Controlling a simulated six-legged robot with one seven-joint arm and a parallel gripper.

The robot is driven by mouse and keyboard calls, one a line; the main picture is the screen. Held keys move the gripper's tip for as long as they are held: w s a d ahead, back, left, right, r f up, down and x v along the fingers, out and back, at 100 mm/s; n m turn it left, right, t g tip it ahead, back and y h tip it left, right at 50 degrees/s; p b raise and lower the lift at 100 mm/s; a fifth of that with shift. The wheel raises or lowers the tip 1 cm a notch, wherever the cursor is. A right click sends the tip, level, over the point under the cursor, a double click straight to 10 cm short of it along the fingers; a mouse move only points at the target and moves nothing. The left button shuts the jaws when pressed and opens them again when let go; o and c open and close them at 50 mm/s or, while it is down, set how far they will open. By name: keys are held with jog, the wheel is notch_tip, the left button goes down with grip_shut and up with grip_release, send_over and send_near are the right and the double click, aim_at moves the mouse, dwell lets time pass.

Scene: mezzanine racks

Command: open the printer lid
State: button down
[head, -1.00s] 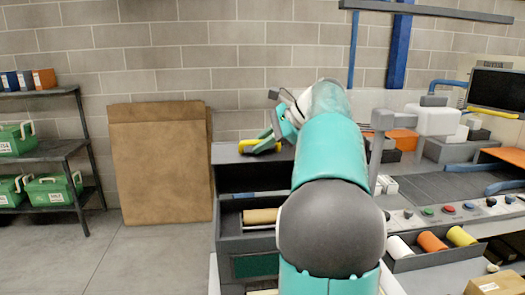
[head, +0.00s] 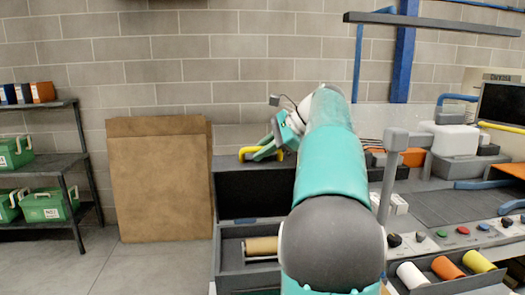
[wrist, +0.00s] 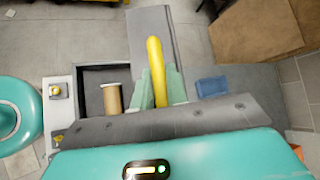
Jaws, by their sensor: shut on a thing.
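The printer is a dark grey box left of my arm in the head view, with a flat grey top (head: 228,163) above a dark opening (head: 250,193). A yellow handle (head: 246,154) shows at that top, and as a long yellow bar in the wrist view (wrist: 154,52). My gripper (head: 266,150) is at the handle; in the wrist view (wrist: 160,85) its teal fingers are shut on the yellow bar, one on each side. How far the lid is raised cannot be told. A tan roll (head: 261,246) lies in the open tray below.
A brown board (head: 160,180) leans on the wall at left, beside a shelf with green boxes (head: 48,206). At right a console (head: 450,236) has coloured buttons, and a tray holds several coloured rolls (head: 447,267). Floor at left is clear.

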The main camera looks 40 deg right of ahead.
dwell(0.5)
jog(key=c, duration=1.4)
grip_release()
jog(key=v, duration=1.3)
jog(key=shift+s+d+r, duration=0.15)
jog(key=shift+s+r, duration=0.05)
